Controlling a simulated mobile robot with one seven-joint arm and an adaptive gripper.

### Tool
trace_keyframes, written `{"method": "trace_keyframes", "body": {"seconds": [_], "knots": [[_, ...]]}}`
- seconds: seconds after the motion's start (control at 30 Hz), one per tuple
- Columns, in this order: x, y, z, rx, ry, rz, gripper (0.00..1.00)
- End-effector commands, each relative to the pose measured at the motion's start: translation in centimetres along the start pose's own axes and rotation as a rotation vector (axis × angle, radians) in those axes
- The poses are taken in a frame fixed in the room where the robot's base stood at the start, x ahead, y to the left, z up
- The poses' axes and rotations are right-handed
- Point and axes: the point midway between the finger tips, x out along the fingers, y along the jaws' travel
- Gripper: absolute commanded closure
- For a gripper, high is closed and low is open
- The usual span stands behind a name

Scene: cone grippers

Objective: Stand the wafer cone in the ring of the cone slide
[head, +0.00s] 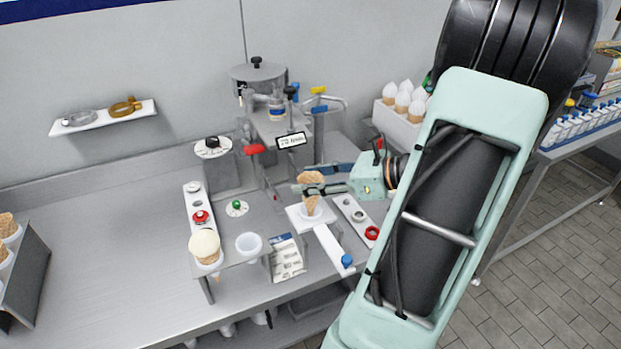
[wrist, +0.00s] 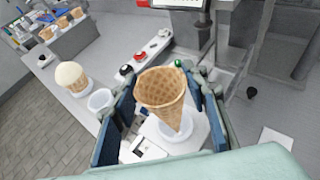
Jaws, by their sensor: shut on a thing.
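The wafer cone (head: 312,199) is tan, empty and roughly upright, with its mouth up; it also shows in the wrist view (wrist: 163,92). My gripper (head: 310,188) is shut on the cone, with a dark blue finger on each side of it in the wrist view. The cone slide (head: 328,243) is a white plate and bar with a blue knob at its front end. Its white ring (wrist: 184,138) is right below the cone. The cone's tip is at the ring, but I cannot tell whether it is inside or just above. The fingers partly hide the slide.
A holder (head: 229,262) with a scooped cone (head: 205,247) and a white cup (head: 249,245) stands at left front. The dispensing machine (head: 272,115) rises behind.

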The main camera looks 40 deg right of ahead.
Motion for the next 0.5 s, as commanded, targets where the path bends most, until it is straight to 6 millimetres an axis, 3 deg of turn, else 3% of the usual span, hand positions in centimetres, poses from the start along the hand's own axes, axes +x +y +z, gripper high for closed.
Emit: {"method": "trace_keyframes", "body": {"seconds": [0.5], "knots": [[0.7,0.0,-1.6,0.000,0.000,0.000,0.69]]}}
